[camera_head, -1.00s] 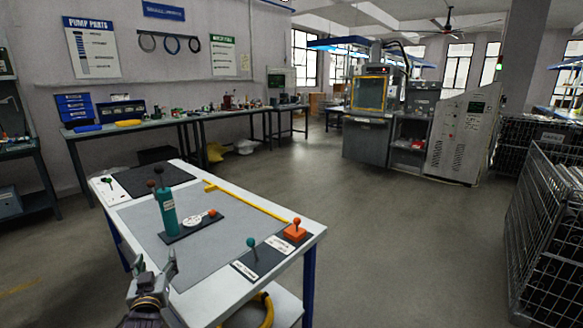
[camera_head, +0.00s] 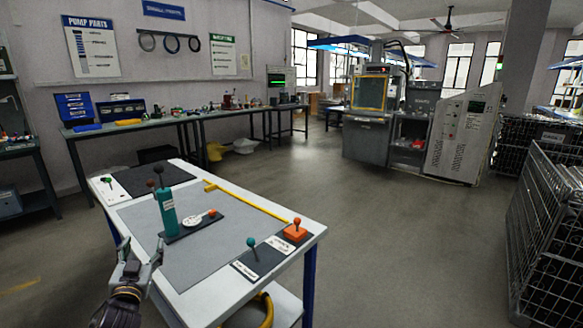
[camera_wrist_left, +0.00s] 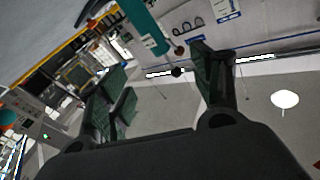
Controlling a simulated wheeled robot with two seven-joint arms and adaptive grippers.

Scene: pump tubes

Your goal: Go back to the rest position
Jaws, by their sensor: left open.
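My left gripper (camera_head: 140,255) is open and empty at the near left edge of the white table (camera_head: 314,234). It points toward the teal pump cylinder (camera_head: 168,212), which stands upright on a dark base and has dark knobs on top. The gripper is apart from the cylinder. In the left wrist view the open fingers (camera_wrist_left: 165,95) have nothing between them, and the teal cylinder (camera_wrist_left: 143,25) shows beyond them at the top. My right gripper is not in view.
On the table are a white piece with an orange knob (camera_head: 211,213), a teal-knobbed stick (camera_head: 252,245), an orange block (camera_head: 295,233), a yellow bar (camera_head: 250,203) and a black mat (camera_head: 153,180). A wire cage (camera_head: 545,235) stands at right. The floor between is clear.

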